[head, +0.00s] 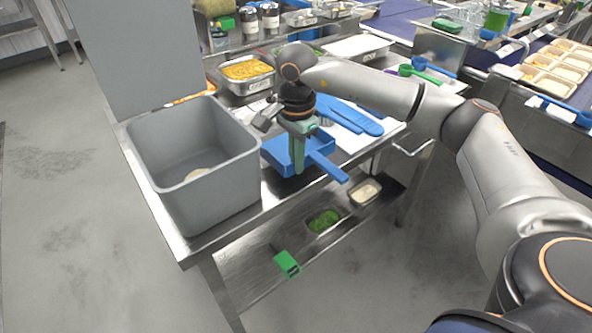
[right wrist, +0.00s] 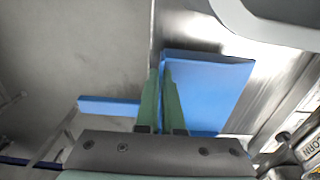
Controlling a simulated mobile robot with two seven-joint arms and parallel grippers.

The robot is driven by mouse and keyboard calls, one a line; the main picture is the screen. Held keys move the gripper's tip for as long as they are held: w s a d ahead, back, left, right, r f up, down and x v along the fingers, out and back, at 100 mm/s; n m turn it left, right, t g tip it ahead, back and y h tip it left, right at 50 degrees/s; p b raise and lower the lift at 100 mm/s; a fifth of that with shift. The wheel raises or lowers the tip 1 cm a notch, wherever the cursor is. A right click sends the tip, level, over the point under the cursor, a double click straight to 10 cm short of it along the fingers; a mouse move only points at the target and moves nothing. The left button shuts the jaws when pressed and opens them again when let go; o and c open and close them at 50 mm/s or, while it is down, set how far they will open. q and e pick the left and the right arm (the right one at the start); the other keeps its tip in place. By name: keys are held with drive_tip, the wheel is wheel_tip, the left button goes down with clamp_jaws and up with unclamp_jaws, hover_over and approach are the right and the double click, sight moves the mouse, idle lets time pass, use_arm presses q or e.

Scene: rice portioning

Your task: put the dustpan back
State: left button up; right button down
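The blue dustpan (head: 322,161) is at the front edge of the steel table, right of the grey bin. Its handle points to the lower right, past the table edge. My right gripper (head: 298,168) points down at the dustpan where pan and handle meet. In the right wrist view, the green fingers (right wrist: 161,95) are close together on the dustpan's rear wall, with the pan (right wrist: 207,88) on the right and the handle (right wrist: 108,106) on the left. I cannot tell whether the dustpan touches the table. My left gripper is not in view.
The deep grey bin (head: 225,163) stands at the table's left, with a pale patch inside. Blue utensils (head: 352,117) lie behind the dustpan on a white board. A tray of yellow food (head: 248,72) is at the back. A lower shelf holds small trays (head: 324,221) and a green-handled tool (head: 287,263).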

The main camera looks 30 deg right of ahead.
drive_tip(key=shift+f, duration=1.9)
drive_tip(key=shift+f, duration=0.2)
drive_tip(key=c, duration=1.1)
unclamp_jaws()
drive_tip(key=shift+o, duration=0.2)
drive_tip(key=shift+r, duration=0.1)
wheel_tip(320, 180, up, 12)
drive_tip(key=shift+r, duration=0.15)
